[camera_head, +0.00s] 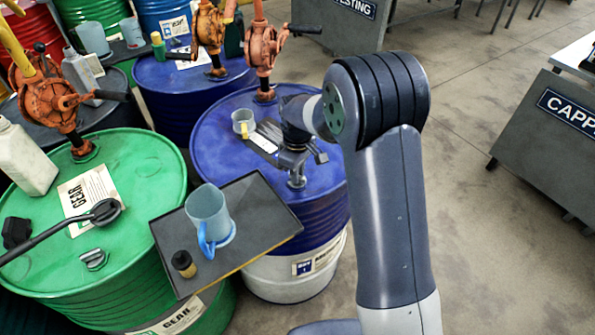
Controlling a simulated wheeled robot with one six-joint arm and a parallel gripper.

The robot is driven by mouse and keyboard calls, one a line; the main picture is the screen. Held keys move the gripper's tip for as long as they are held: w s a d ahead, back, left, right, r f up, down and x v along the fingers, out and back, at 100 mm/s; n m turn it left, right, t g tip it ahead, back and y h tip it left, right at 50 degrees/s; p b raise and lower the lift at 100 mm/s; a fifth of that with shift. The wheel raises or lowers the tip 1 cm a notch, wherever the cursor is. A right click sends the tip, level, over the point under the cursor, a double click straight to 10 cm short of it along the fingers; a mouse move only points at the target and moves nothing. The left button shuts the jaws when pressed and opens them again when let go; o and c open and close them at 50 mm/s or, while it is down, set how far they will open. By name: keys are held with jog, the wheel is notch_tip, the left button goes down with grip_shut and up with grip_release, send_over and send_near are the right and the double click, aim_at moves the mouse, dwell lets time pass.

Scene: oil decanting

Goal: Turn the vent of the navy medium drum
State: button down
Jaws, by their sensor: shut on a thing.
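The navy drum (330,178) stands in the middle, with a blue upper part and a white lower band. My gripper (295,170) points down over the near right part of its lid. It is shut on the vent (296,182), a small grey fitting on the lid, mostly hidden by the fingers. An orange hand pump (262,48) stands at the back of this lid. A small clear cup (243,122) and a white label (262,142) are on the lid, left of my gripper.
A green drum (130,165) stands left. Floor at right is clear up to a grey bench (540,140).

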jog(key=m+b, duration=0.1)
jog(key=m, duration=0.3)
jog(key=shift+m+b, duration=0.5)
jog(key=shift+m, duration=1.6)
jog(key=c, duration=1.4)
grip_release()
notch_tip(320, 180, up, 11)
jog(key=shift+b, duration=0.45)
jog(key=shift+f, duration=0.1)
